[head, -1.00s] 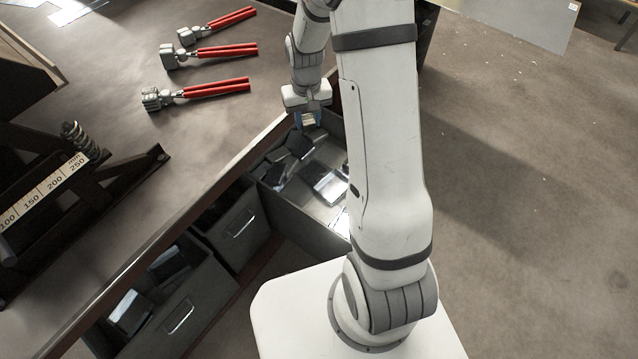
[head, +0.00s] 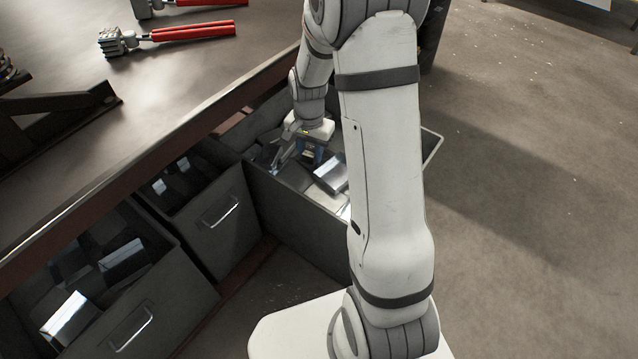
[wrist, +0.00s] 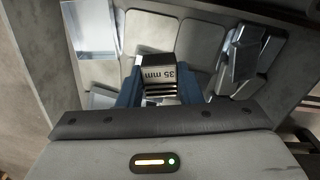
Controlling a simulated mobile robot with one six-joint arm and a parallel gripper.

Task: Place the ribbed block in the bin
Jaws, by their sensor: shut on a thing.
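In the wrist view the ribbed block (wrist: 158,72), dark with a "35 mm" label and light ribs below it, sits between the two blue fingers of my gripper (wrist: 160,92). In the head view my gripper (head: 311,153) points down within the outline of the open grey bin (head: 290,205) at the bench edge. A small part of the block (head: 308,156) shows between the fingers. Grey and shiny metal pieces lie in the bin below. I cannot tell how far the block is above them. My arm hides part of the bin.
Two more grey bins stand to the left, a small one (head: 235,222) and a larger one (head: 168,318), both holding metal pieces. The bench top (head: 190,85) carries red-handled tools (head: 190,32) and a dark frame (head: 60,108). The floor at right is clear.

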